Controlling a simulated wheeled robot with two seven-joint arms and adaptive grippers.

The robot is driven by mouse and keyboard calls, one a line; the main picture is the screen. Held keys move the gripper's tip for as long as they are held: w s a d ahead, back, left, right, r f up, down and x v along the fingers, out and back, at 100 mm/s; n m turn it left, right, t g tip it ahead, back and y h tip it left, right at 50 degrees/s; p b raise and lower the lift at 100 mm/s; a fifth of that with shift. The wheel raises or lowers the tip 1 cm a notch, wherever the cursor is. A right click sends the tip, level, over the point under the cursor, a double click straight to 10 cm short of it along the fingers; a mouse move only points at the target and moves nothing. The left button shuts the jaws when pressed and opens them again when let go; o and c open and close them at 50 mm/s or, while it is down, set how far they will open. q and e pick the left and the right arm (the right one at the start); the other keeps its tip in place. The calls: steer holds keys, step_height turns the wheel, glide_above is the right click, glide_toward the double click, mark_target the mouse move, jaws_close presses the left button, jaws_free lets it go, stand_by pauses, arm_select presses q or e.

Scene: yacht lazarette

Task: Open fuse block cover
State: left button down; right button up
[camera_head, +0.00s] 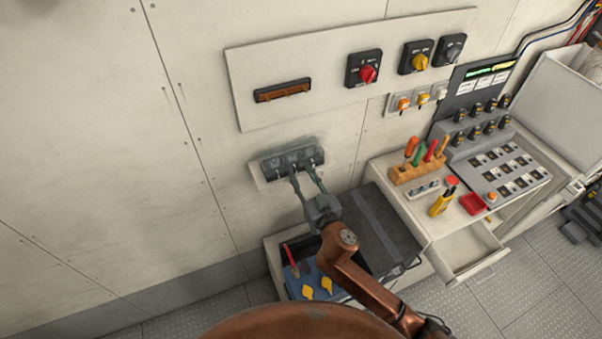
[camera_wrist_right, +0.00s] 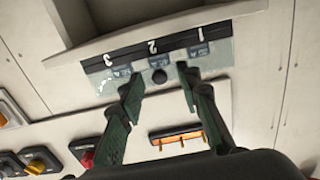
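The fuse block (camera_head: 278,165) is a dark, wall-mounted unit under a greyish see-through cover (camera_head: 270,155). In the right wrist view it appears inverted, with white numbers 3, 2 and 1 on a dark strip. The cover (camera_wrist_right: 220,56) appears shut over it and carries a round black knob (camera_wrist_right: 159,76). My right gripper (camera_head: 306,174) is at the front of the block. In the wrist view, my right gripper (camera_wrist_right: 159,74) is open, its green fingers on either side of the knob with gaps showing. Contact with the cover cannot be told. My left gripper is not in view.
An orange-brown fuse holder (camera_head: 283,91) and a red rotary switch (camera_head: 367,73) are on the panel above. Below are a blue box (camera_head: 309,280) with yellow knobs and a dark case (camera_head: 393,230). A workbench with a tool rack (camera_head: 418,170) stands right. The left wall is clear.

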steer(key=shift+w, duration=0.2)
steer(key=shift+c, duration=0.4)
jaws_close()
